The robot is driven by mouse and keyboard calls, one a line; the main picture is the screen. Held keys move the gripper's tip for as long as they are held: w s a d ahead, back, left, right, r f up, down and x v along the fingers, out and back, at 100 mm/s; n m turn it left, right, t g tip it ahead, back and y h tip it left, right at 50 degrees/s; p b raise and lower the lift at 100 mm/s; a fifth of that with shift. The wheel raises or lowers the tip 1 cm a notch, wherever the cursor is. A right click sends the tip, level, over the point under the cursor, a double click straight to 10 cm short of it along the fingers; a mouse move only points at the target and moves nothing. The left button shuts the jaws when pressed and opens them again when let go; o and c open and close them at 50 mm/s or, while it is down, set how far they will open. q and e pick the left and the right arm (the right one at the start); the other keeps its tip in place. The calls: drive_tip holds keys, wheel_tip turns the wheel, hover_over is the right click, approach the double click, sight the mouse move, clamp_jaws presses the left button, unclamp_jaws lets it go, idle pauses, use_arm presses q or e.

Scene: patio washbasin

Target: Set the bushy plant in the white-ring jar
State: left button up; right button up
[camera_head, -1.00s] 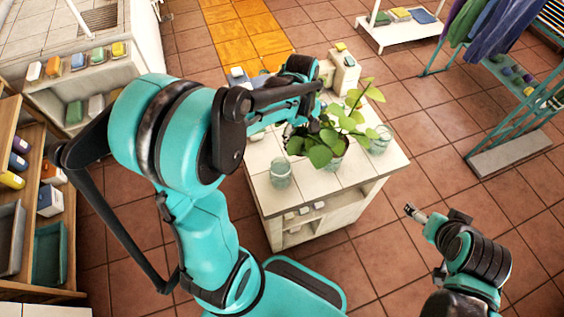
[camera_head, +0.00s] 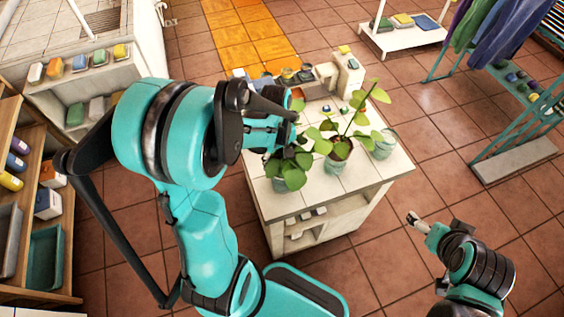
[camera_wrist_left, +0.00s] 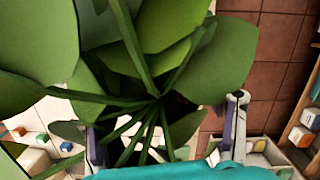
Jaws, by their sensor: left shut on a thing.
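The bushy plant (camera_head: 293,171), with broad green leaves, is in my left gripper (camera_head: 288,143) over the front left of the white counter (camera_head: 345,180). In the left wrist view its leaves (camera_wrist_left: 165,35) fill the upper left, and the stems meet between the two fingers of the gripper (camera_wrist_left: 168,135). A glass jar (camera_head: 281,185) shows just below the leaves; I cannot tell whether the plant's base is inside it. Another clear jar (camera_head: 383,146) stands at the counter's right. No white ring is clearly visible. My right gripper (camera_head: 414,218) hangs empty right of the counter.
A taller leafy plant (camera_head: 347,147) stands in a pot between the two jars, close to the held plant. Small pots and a pale block (camera_head: 348,73) line the counter's back.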

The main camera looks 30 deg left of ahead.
use_arm(q)
drive_tip(key=shift+f+b, duration=0.6)
drive_tip(key=shift+f, duration=0.05)
drive_tip(key=o, duration=1.4)
drive_tip(key=shift+r, duration=0.1)
